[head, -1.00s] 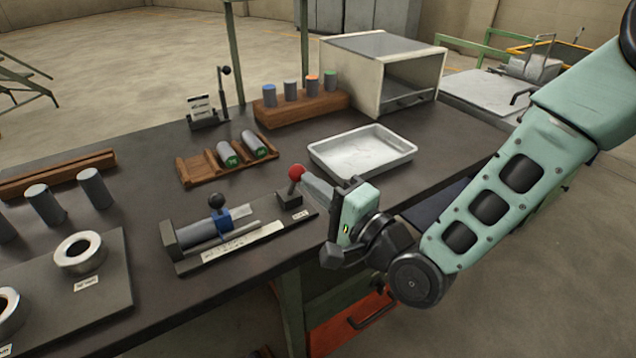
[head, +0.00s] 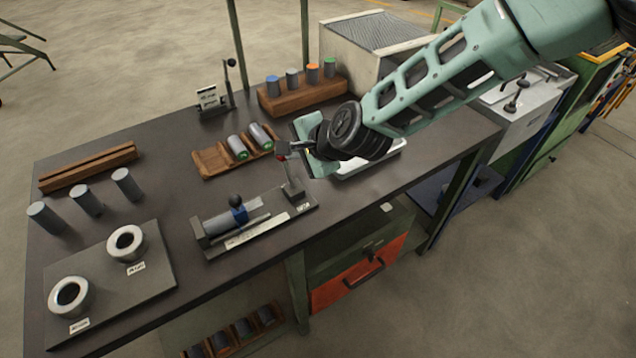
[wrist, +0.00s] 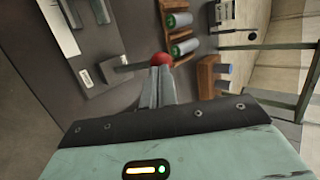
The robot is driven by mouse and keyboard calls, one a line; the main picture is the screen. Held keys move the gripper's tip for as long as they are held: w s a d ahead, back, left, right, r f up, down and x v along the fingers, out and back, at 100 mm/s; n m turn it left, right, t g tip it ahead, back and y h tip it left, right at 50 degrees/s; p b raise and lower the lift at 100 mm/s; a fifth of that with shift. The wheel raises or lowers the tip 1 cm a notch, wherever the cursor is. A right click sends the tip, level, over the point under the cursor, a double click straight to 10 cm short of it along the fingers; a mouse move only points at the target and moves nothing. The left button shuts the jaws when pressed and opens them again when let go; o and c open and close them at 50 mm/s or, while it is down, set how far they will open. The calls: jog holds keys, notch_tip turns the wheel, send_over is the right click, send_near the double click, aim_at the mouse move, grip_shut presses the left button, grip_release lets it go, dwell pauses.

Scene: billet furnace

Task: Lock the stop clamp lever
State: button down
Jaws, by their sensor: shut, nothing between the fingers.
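The stop clamp lever (head: 292,178) stands up from the right end of a measuring fixture (head: 262,229) near the table's front edge. Its red ball (wrist: 161,59) shows clearly in the wrist view and is mostly hidden by my fingers in the head view. My gripper (head: 283,149) is shut and empty, with its fingertips right at the ball. In the wrist view the fingers end just below the ball; whether they touch it I cannot tell. The fixture also carries a grey cylinder (head: 219,223) and a blue clamp with a black knob (head: 237,203).
A wooden rack (head: 213,163) with two green-ended cylinders lies behind the fixture. A metal tray (head: 380,160) is partly hidden behind my arm. A plate with two rings (head: 160,283) sits at the left. A wooden block (head: 302,92) holds several capped cylinders at the back.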

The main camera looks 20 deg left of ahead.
jog(key=shift+w+a+f, duration=0.1)
jog(key=shift+w+a, duration=0.4)
jog(key=shift+a, duration=0.05)
dwell(0.4)
